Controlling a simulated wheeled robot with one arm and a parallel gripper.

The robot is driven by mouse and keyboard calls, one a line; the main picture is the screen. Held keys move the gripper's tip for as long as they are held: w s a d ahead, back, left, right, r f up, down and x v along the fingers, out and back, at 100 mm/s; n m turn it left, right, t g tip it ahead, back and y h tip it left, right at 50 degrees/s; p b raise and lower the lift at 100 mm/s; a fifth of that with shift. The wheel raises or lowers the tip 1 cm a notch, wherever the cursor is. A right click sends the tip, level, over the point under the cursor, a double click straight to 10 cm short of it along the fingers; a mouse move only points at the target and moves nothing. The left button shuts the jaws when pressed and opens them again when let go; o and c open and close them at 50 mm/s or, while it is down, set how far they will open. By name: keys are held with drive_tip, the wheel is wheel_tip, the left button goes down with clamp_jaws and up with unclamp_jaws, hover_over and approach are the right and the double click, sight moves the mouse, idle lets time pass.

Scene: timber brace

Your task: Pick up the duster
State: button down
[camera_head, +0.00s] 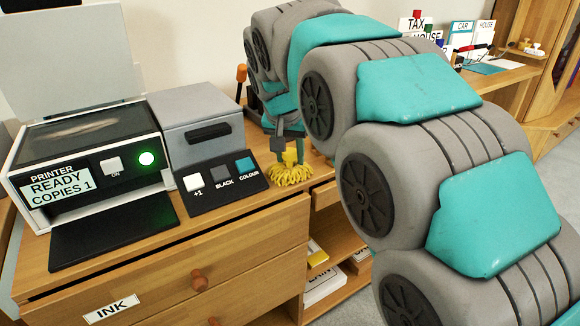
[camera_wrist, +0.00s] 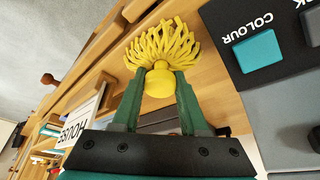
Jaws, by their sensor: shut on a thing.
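The duster (camera_head: 291,174) is yellow, with a shaggy fringe and a rounded middle. It is at the right part of the wooden cabinet top, beside the button panel. My gripper (camera_head: 289,150) comes down on it from above and is shut on it. In the wrist view the duster (camera_wrist: 162,48) shows between the green fingertips of my gripper (camera_wrist: 159,84), with its fringe spread beyond them. I cannot tell whether the fringe touches the wood.
A printer (camera_head: 85,170) and a grey box (camera_head: 197,122) with a black button panel (camera_head: 222,184) stand left of the duster. A drawer (camera_head: 180,270) marked INK is below. A wooden desk (camera_head: 500,78) with signs and small items stands at back right. My arm hides much of the right side.

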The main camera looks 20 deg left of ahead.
sight(291, 148)
drive_tip(key=shift+r, duration=0.1)
drive_tip(key=shift+r, duration=1.65)
drive_tip(key=s+d+r+b, duration=0.1)
drive_tip(key=s+d+b, duration=0.1)
drive_tip(key=s+d, duration=0.8)
drive_tip(key=s, duration=0.2)
drive_tip(key=shift+s+r, duration=0.3)
drive_tip(key=shift+a, duration=0.1)
